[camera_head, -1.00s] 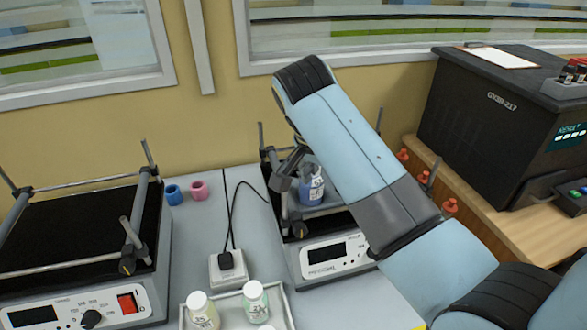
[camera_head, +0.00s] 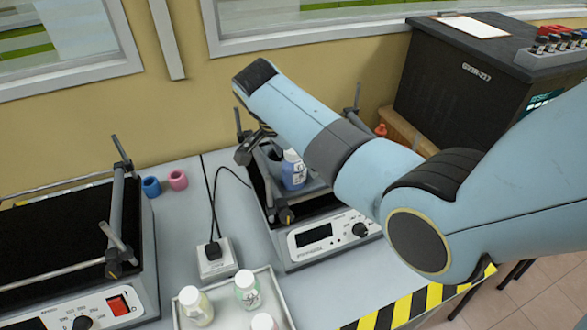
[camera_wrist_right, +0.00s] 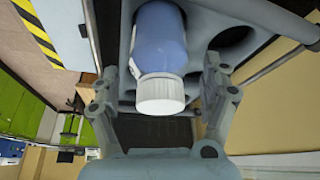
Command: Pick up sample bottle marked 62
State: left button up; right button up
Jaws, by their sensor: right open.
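A blue bottle (camera_head: 293,170) with a white cap stands in the grey holder on the small shaker (camera_head: 318,237), under my right arm. Its label is too small to read. Three more white-capped bottles, one pale yellow (camera_head: 196,306), one green (camera_head: 247,290) and one cut off by the frame edge (camera_head: 264,322), stand in the white tray (camera_head: 283,303). My right gripper (camera_head: 252,148) is beside the blue bottle, partly hidden by my arm. In the right wrist view its open fingers (camera_wrist_right: 163,85) lie on either side of the blue bottle's white cap (camera_wrist_right: 160,95), with gaps visible.
A larger black shaker (camera_head: 75,230) with metal rods stands at left. A power socket (camera_head: 215,258) with a cable sits between the shakers. A black machine (camera_head: 455,90) stands at back right. Rods rise around the holder.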

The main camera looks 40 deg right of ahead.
jog(key=shift+d+f, duration=0.2)
jog(key=shift+f, duration=0.35)
jog(key=shift+c, duration=0.3)
jog(key=shift+r, duration=0.1)
jog(key=c, duration=1.5)
